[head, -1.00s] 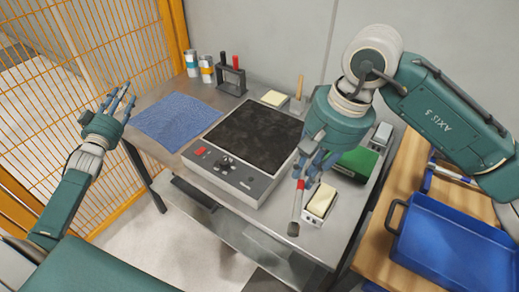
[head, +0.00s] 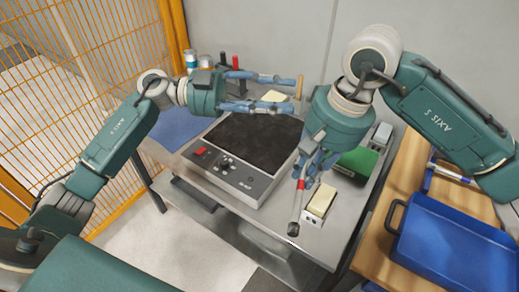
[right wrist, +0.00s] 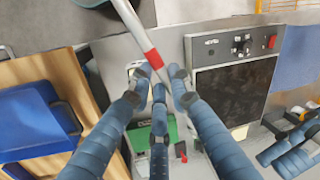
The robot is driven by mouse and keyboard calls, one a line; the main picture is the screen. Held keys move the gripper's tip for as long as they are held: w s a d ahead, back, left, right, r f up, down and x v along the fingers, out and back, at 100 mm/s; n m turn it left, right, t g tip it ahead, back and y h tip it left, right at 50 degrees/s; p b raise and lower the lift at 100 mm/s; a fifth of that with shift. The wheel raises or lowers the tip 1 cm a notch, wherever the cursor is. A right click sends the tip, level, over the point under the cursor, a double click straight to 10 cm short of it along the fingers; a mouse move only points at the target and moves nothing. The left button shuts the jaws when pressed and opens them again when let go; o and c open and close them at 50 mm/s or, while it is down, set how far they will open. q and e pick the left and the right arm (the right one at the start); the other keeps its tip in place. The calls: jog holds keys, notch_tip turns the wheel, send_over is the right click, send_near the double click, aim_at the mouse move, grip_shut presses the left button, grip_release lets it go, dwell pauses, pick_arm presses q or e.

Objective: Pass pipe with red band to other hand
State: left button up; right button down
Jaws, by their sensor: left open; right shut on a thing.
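The pipe with the red band (head: 296,210) is a thin grey tube hanging down from my right gripper (head: 308,172), near the table's front edge. Its red band sits just below the fingers. In the right wrist view the pipe (right wrist: 130,22) runs up from between the fingers, its band (right wrist: 153,59) beside the fingertips; the gripped part is partly hidden. My left gripper (head: 282,92) is open and empty, above the back of the black-topped device, fingers pointing right. It is apart from the pipe, higher in the picture. It also shows in the right wrist view (right wrist: 290,142).
The black-topped device (head: 250,140) with knobs fills the table's middle. A yellow-topped block (head: 321,200) stands close beside the pipe, with a green box (head: 357,162) behind. A blue cloth (head: 165,150) lies left. A blue tray (head: 450,245) sits right on wood.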

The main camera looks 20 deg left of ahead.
pick_arm(q)
jog(key=s+d+f+m+g+y, duration=0.2)
jog(key=s+d+f+g, duration=0.1)
jog(key=m+y, duration=0.6)
jog(key=y, duration=0.3)
send_near(297, 197)
jog(key=shift+g+h, duration=0.3)
jog(key=x, duration=0.8)
jog(key=shift+w+f, duration=0.2)
jog(key=shift+f, duration=0.25)
jog(key=shift+c, duration=0.5)
grip_shut()
jog(key=shift+r, duration=0.1)
pick_arm(e)
jog(key=c, duration=1.5)
grip_release()
jog(key=shift+c, duration=0.2)
